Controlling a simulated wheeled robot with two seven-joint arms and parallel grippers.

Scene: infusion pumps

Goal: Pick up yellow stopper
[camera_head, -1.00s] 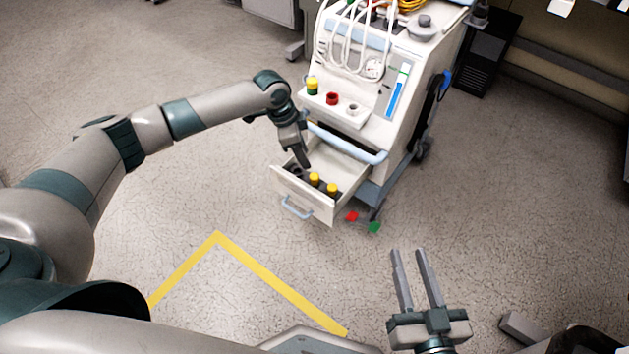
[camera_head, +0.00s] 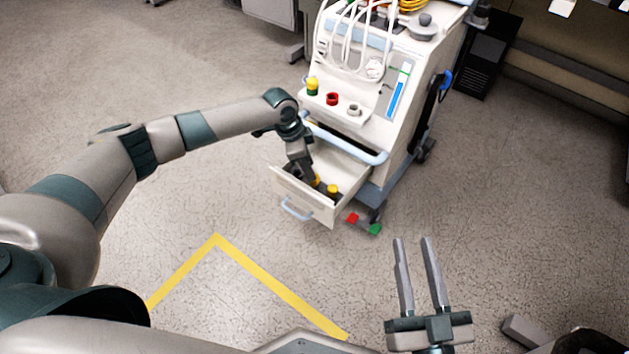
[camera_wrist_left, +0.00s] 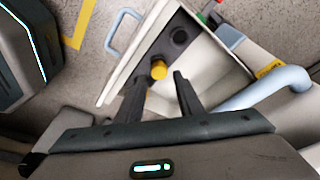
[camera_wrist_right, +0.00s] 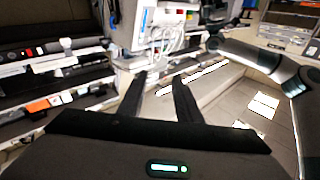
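One yellow stopper (camera_head: 332,188) is clear of my gripper in the head view. In the left wrist view one yellow stopper (camera_wrist_left: 158,70) shows just beyond the gap between the fingertips of my left gripper (camera_wrist_left: 157,78), which is open and points down into the drawer. I cannot tell whether a finger touches it. My right gripper (camera_head: 416,240) is open and empty, away from the cart.
The cart's front ledge holds a yellow-and-green piece (camera_head: 312,87), a red piece (camera_head: 332,98) and a pale ring (camera_head: 354,109). A blue handle bar (camera_head: 350,147) runs above the drawer. Red and green pedals (camera_head: 374,229) stick out at the base. The floor in front is clear.

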